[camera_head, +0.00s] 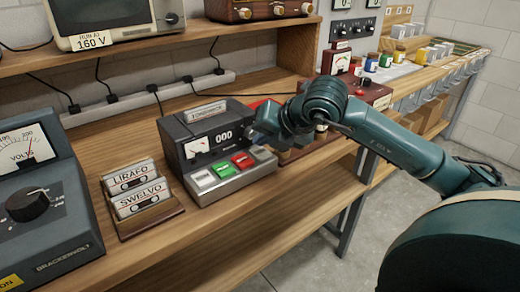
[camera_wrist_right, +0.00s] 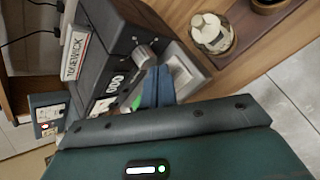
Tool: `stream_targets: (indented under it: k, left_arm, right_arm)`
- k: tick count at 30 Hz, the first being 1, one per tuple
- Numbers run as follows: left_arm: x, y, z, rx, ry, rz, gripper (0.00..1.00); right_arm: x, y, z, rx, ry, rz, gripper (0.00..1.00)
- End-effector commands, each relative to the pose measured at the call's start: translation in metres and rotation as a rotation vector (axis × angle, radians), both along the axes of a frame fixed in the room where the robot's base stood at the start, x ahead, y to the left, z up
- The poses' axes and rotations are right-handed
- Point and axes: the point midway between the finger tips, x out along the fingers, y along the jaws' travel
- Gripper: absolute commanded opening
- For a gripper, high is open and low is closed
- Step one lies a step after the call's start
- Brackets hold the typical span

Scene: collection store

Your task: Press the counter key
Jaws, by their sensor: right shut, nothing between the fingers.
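A dark grey tape unit (camera_head: 180,140) stands on the wooden shelf, with a meter (camera_head: 196,148) and a counter window (camera_head: 223,137) reading 000. Its sloping front ledge has a pale key (camera_head: 203,179), a green key (camera_head: 223,169), a red key (camera_head: 243,160) and a pale rightmost key (camera_head: 262,153). My right gripper (camera_head: 258,138) is shut and empty, just above the rightmost key. In the right wrist view its blue fingers (camera_wrist_right: 158,84) are beside the pale key (camera_wrist_right: 181,72), below the knob (camera_wrist_right: 144,55). I cannot tell whether they touch. The left gripper is out of view.
Two cassettes (camera_head: 140,195) stand in a wooden holder left of the unit. A voltmeter box (camera_head: 50,215) is at the far left. A power strip (camera_head: 150,97) lies behind.

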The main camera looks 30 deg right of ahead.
Motion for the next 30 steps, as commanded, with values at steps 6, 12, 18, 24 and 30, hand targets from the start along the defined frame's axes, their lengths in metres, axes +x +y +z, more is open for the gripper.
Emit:
stream_targets:
  k: [6, 12, 18, 24, 30]
  left_arm:
    - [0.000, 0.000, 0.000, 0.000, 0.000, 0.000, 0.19]
    - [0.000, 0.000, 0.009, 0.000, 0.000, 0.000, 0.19]
    - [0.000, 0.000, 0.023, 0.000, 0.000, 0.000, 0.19]
    - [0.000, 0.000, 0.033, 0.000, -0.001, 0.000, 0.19]
    - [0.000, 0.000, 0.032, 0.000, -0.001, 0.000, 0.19]
  right_arm:
    - [0.000, 0.000, 0.000, 0.001, -0.001, 0.001, 0.00]
    - [0.000, 0.000, 0.014, 0.001, -0.002, 0.001, 0.00]
    - [0.000, 0.000, 0.035, 0.001, -0.002, 0.001, 0.00]
    - [0.000, 0.000, 0.051, 0.000, -0.001, 0.000, 0.00]
    - [0.000, 0.000, 0.050, 0.001, -0.001, 0.001, 0.00]
